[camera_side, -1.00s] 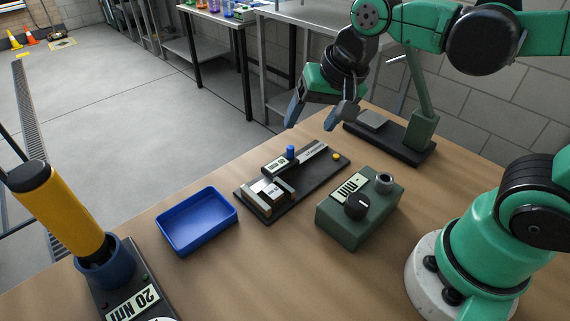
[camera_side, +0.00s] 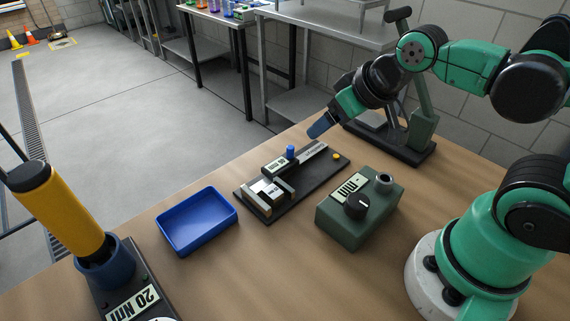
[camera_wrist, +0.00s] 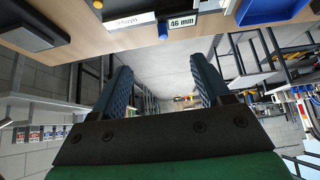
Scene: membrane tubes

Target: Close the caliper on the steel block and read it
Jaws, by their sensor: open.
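The caliper (camera_side: 312,153) lies on a dark base plate (camera_side: 310,183), with a blue knob (camera_side: 290,151) on its slider. Its display reads 46 mm in the wrist view (camera_wrist: 183,21). The labelled steel block (camera_side: 268,191) sits between the two pale jaws at the near left end; I cannot tell whether both jaws touch it. My gripper (camera_side: 316,131) is above and behind the far end of the caliper, apart from the knob. In the wrist view my gripper (camera_wrist: 163,75) is open and empty, its fingers wide apart. The blue knob (camera_wrist: 163,29) shows beyond them.
A blue tray (camera_side: 197,243) stands left of the plate. A green box with a black dial (camera_side: 356,206) stands right of it. A stand (camera_side: 420,140) is behind, and a yellow-handled tool (camera_side: 62,210) is at front left. A yellow button (camera_side: 337,156) is on the plate.

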